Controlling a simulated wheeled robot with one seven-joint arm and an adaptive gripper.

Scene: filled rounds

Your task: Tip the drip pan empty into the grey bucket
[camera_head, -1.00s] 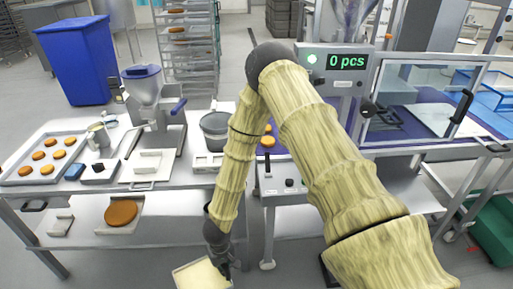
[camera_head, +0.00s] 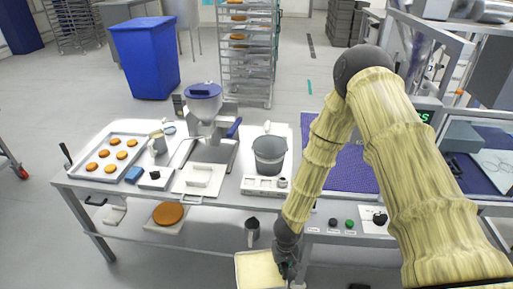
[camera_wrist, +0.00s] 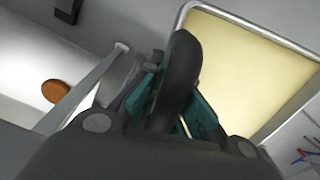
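The drip pan (camera_head: 243,264), a shallow metal tray full of pale yellow liquid, is at the bottom of the head view in front of the table. My gripper (camera_head: 287,270) is at its right edge and appears shut on it; the pan looks about level. The wrist view shows the pan (camera_wrist: 250,75) beside the dark fingers (camera_wrist: 175,85), which hide the exact grip. The grey bucket (camera_head: 269,155) stands upright on a white scale (camera_head: 262,186) on the table, behind and above the pan in the picture.
The table (camera_head: 120,184) also bears a tray of orange rounds (camera_head: 92,167), a jug (camera_head: 158,143) and a filling machine (camera_head: 207,120) left of the bucket. A dark cup (camera_head: 252,232) and an orange disc (camera_head: 168,213) are lower down. A blue bin (camera_head: 145,60) stands behind.

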